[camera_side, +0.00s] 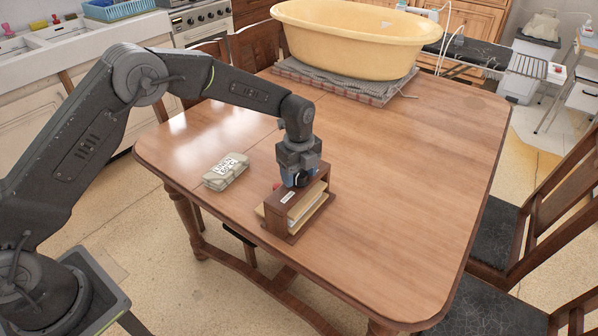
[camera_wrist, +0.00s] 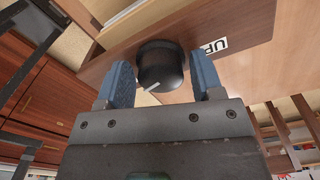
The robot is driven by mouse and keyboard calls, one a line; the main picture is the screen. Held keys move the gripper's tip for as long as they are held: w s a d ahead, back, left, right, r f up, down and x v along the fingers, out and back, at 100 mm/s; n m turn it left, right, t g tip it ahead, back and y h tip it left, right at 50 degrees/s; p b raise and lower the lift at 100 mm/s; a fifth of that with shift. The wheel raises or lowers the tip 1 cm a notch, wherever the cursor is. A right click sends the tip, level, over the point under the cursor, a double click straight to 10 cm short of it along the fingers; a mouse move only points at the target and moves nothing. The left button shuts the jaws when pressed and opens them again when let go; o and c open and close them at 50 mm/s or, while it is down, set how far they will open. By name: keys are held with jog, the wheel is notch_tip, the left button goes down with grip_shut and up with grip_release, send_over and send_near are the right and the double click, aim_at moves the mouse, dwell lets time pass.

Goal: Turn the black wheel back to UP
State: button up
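The black wheel (camera_wrist: 161,65) sits on the wooden surface of a small box and bears a white pointer line. In the wrist view the line points to the lower left, away from the white UP label (camera_wrist: 215,46) at the right. My gripper (camera_wrist: 160,70) has its two blue fingers on either side of the wheel, with narrow gaps showing, so it looks open around it. In the side view my gripper (camera_side: 299,178) points down over the brown wooden box (camera_side: 283,216), and partly hides the wheel. The label there is too small to read.
A wrapped, lettered package (camera_side: 226,172) lies on the table left of the box. The table (camera_side: 420,180) is clear to the right. Chairs stand at the right edge.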

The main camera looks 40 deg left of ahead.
jog(key=c, duration=0.7)
